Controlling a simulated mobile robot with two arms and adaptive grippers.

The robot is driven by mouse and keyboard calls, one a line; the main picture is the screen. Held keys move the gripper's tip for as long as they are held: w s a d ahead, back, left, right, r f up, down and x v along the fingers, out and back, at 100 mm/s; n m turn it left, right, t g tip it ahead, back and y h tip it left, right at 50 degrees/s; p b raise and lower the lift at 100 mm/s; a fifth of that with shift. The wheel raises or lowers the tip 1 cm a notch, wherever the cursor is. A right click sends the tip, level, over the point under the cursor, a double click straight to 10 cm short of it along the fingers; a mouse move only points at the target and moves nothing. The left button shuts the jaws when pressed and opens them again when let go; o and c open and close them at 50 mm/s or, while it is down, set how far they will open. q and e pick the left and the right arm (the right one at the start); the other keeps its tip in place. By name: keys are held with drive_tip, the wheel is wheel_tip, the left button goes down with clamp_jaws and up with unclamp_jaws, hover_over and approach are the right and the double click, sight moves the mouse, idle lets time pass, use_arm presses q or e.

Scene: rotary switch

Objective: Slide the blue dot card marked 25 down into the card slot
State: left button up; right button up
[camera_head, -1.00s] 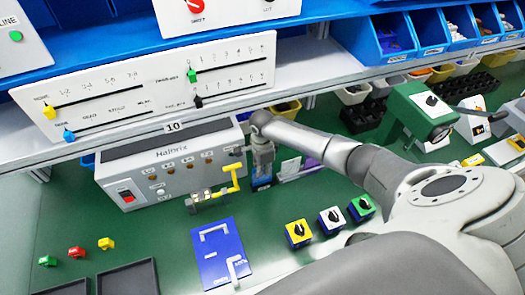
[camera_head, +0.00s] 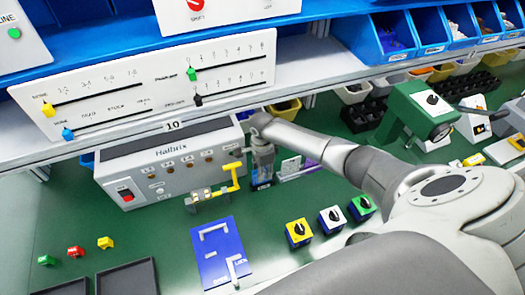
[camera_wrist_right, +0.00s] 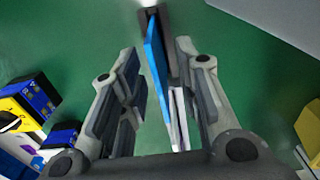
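A blue card (camera_head: 262,183) stands upright below my right gripper (camera_head: 263,163) on the green bench. In the right wrist view the blue card (camera_wrist_right: 157,60) shows nearly edge-on, its far end at a dark narrow holder (camera_wrist_right: 153,18), which looks like the card slot. My right gripper (camera_wrist_right: 162,95) is open around the card, with green gaps between the fingers and the card. A thin white piece (camera_wrist_right: 178,115) stands close to the card between the fingers. The card's number and how deep it sits cannot be made out. My left gripper is not in view.
A white-and-purple card stand (camera_head: 297,167) is just right of the gripper. The Halbrix box (camera_head: 170,160) and a yellow handle (camera_head: 230,180) are to the left. A blue plate (camera_head: 222,255) and several switch blocks (camera_head: 331,219) lie in front.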

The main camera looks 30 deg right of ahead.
drive_tip(key=shift+r, duration=0.1)
wheel_tip(320, 180, up, 12)
idle(0.4)
wheel_tip(320, 180, up, 9)
drive_tip(key=p, duration=0.3)
idle(0.6)
drive_tip(key=shift+f, duration=0.2)
